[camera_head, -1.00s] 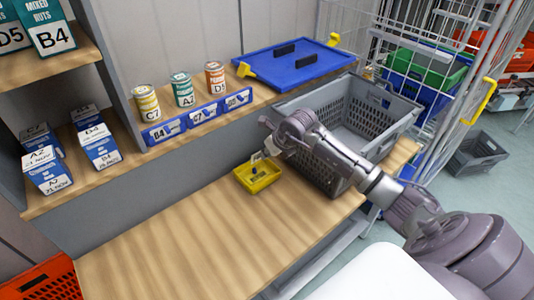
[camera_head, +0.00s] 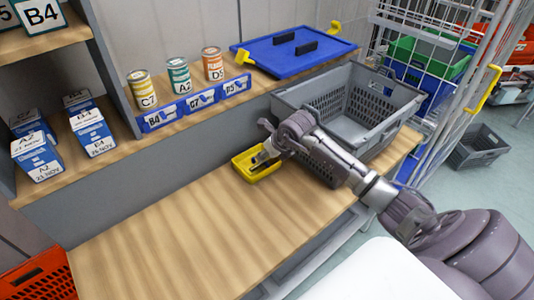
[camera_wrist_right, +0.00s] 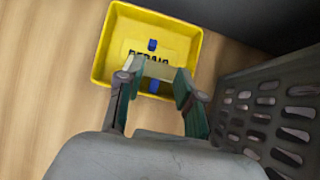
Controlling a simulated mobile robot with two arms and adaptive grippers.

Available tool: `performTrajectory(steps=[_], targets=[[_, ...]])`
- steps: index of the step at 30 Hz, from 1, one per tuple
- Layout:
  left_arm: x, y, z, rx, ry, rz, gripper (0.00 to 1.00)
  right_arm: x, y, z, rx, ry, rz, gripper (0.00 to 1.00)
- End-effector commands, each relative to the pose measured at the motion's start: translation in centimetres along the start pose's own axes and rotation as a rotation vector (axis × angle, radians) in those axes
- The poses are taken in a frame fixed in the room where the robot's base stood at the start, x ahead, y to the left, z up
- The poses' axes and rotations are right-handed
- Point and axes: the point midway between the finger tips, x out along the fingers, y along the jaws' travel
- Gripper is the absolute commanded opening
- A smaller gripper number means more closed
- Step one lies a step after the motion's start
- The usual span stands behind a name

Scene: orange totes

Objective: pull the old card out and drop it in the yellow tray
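The small yellow tray (camera_head: 240,162) sits on the wooden bench, left of the grey tote. My right gripper (camera_head: 265,153) is over it, pointing down. In the right wrist view the tray (camera_wrist_right: 103,63) lies beyond the fingers, with dark lettering and small blue pieces showing inside. A pale strip that looks like the card (camera_wrist_right: 157,70), seen nearly edge-on, spans between the fingertips of my right gripper (camera_wrist_right: 156,76). Its face cannot be read. My left gripper is out of view.
A grey tote (camera_head: 395,108) stands right of the tray, close to my right arm. Cans (camera_head: 178,78) and a blue lid (camera_head: 290,62) are on the shelf above. An orange crate (camera_head: 40,280) is at lower left. The bench front (camera_head: 190,230) is clear.

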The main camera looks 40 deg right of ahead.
Motion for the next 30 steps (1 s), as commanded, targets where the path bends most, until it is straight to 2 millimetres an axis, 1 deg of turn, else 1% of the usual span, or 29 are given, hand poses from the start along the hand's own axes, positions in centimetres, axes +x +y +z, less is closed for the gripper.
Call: performTrajectory(steps=[8,11,14,21,24,27,30], targets=[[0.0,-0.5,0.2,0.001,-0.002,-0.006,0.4,-0.1,0.0,0.0,0.0,0.0,0.0,0.41],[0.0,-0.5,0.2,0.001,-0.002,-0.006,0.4,-0.6,0.0,0.1,-0.001,-0.002,-0.001,0.41],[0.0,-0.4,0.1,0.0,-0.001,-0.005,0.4,-2.0,-0.1,0.1,-0.003,-0.003,-0.003,0.41],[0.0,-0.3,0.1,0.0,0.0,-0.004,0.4,-7.1,-0.1,0.0,-0.003,-0.002,-0.003,0.41],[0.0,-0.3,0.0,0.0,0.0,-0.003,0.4,-9.0,-0.1,0.0,-0.003,-0.001,-0.002,0.41],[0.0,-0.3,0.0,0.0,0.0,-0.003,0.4,-10.5,-0.1,0.0,-0.002,0.0,-0.002,0.41],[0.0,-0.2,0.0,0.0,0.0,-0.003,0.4,-11.5,-0.1,0.0,-0.001,0.0,-0.001,0.41]])
